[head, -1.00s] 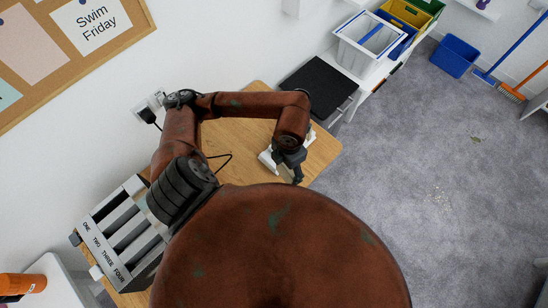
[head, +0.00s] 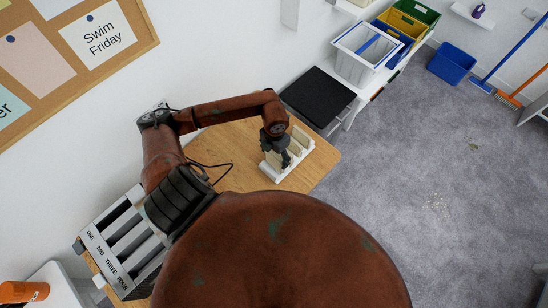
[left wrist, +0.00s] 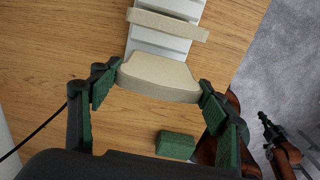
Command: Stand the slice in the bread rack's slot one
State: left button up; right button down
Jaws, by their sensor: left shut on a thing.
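A grey slotted rack (head: 119,272) with the words ONE, TWO, THREE and FOUR along its edge stands at the table's left end; its visible slots look empty. My left gripper (head: 285,160) is over a white holder (head: 272,174) at the table's right end. In the left wrist view the left gripper (left wrist: 158,86) is shut on a pale bread slice (left wrist: 158,78), a finger at each end. The slice is upright at the holder's near end; I cannot tell if it still touches the holder. Another slice (left wrist: 167,25) stands further along it. My right gripper (left wrist: 268,122) shows small at the right.
A black-topped stand (head: 318,97) and a clear bin (head: 365,52) are beyond the table.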

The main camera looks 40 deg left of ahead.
aim_at(274, 159)
pick_arm(q)
jog(key=shift+w+a+f, duration=0.2)
jog(key=shift+a+f, duration=0.1)
jog(key=shift+f, duration=0.15)
notch_tip(274, 159, down, 3)
jog(key=shift+p, duration=0.55)
jog(key=shift+f, duration=0.1)
jog(key=shift+f, duration=0.15)
jog(key=o, duration=1)
